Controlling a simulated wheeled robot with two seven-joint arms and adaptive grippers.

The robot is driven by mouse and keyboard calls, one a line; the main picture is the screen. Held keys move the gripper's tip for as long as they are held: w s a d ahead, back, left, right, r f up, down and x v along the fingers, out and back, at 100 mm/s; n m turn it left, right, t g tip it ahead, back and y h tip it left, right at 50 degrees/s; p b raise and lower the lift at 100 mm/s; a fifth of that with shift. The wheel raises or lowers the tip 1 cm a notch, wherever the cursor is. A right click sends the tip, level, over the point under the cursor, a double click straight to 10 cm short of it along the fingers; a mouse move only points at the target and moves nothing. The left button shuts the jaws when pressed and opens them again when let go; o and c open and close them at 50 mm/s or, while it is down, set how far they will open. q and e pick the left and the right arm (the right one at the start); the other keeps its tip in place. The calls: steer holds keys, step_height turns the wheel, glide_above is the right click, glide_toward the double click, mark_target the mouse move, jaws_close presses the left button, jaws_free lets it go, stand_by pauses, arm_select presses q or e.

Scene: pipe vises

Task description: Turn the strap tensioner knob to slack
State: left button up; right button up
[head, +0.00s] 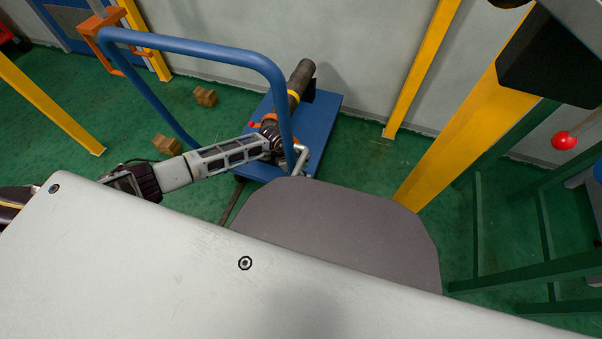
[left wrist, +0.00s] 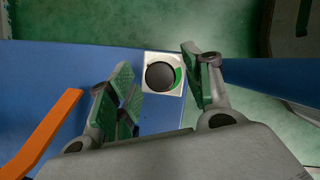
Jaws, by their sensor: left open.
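The knob (left wrist: 160,75) is dark and round on a white square plate with a green arc along its right side. In the left wrist view it sits on the blue deck (left wrist: 60,65), between and beyond my open left fingers (left wrist: 158,68). The fingers look apart from it, with nothing held. In the head view my left gripper (head: 298,158) is over the near part of the blue cart (head: 322,118), by its handle. I cannot make out the knob there. My right gripper is not in view.
The cart's blue tube handle (head: 200,47) arches beside my left arm. A dark pipe (head: 301,77) with a yellow band lies on the cart. An orange bar (left wrist: 42,133) is left of my fingers. Wooden blocks (head: 205,96) lie on the green floor. A yellow post (head: 455,120) stands at right.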

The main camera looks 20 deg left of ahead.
arm_select(q)
steer(key=c, duration=1)
steer(key=shift+d+r+n+t+p, duration=0.1)
steer(key=shift+n+t+p, duration=0.2)
steer(key=shift+n+p, duration=0.95)
steer(key=shift+y+p, duration=0.3)
steer(key=shift+p, duration=0.65)
steer(key=n+p, duration=0.2)
steer(key=p, duration=0.1)
steer(key=shift+t, duration=0.4)
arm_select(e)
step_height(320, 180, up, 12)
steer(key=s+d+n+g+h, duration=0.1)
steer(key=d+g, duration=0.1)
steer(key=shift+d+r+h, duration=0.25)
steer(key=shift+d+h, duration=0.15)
arm_select(q)
steer(key=o, duration=1)
